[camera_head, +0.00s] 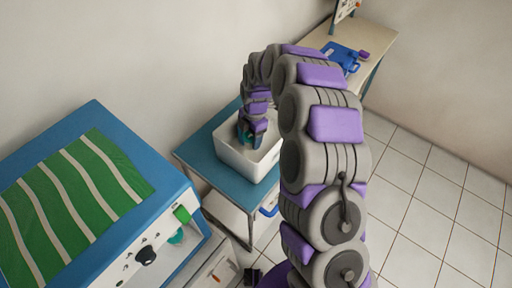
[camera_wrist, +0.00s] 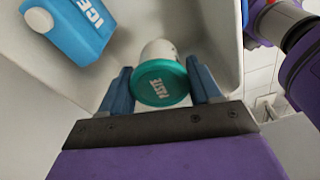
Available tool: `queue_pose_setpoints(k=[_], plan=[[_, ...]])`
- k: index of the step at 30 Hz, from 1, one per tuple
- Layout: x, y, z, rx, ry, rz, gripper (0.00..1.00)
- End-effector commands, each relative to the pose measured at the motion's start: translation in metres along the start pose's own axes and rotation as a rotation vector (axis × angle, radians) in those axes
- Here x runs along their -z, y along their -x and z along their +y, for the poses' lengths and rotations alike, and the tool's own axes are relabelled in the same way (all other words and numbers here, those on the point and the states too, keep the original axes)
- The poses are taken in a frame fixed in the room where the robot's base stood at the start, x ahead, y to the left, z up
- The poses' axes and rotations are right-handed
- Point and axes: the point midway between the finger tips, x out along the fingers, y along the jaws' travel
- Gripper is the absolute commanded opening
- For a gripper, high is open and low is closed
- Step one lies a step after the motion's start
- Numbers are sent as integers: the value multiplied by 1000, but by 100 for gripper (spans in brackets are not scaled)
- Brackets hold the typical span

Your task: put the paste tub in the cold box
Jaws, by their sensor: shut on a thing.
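The paste tub (camera_wrist: 161,84) is a small white tub with a teal lid marked PASTE. It sits between the blue fingers of my gripper (camera_wrist: 161,90), which is shut on it in the wrist view. The cold box (camera_head: 232,155) is a white open-topped box on a blue-topped stand. My gripper (camera_head: 252,136) reaches down into its opening in the head view. The box walls surround the tub in the wrist view. I cannot tell whether the tub touches the floor of the box.
A blue ICE pack (camera_wrist: 72,25) lies in the box, left of the tub in the wrist view. A blue cabinet with a green striped cloth (camera_head: 75,190) stands at the left. A table with a blue case (camera_head: 342,56) stands at the back. Tiled floor is clear at right.

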Motion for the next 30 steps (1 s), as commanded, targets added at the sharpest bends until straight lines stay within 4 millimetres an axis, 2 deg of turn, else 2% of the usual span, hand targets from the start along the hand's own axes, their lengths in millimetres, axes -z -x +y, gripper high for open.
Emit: queue_pose_setpoints(k=[5, 15, 20, 25, 30], plan=[[2, -10, 1, 9, 85, 3, 27], [1, -65, 6, 15, 89, -3, 27], [-2, -77, 4, 14, 88, -2, 27], [-7, -100, 2, 14, 87, 1, 27], [-8, -106, 3, 10, 87, 0, 27]])
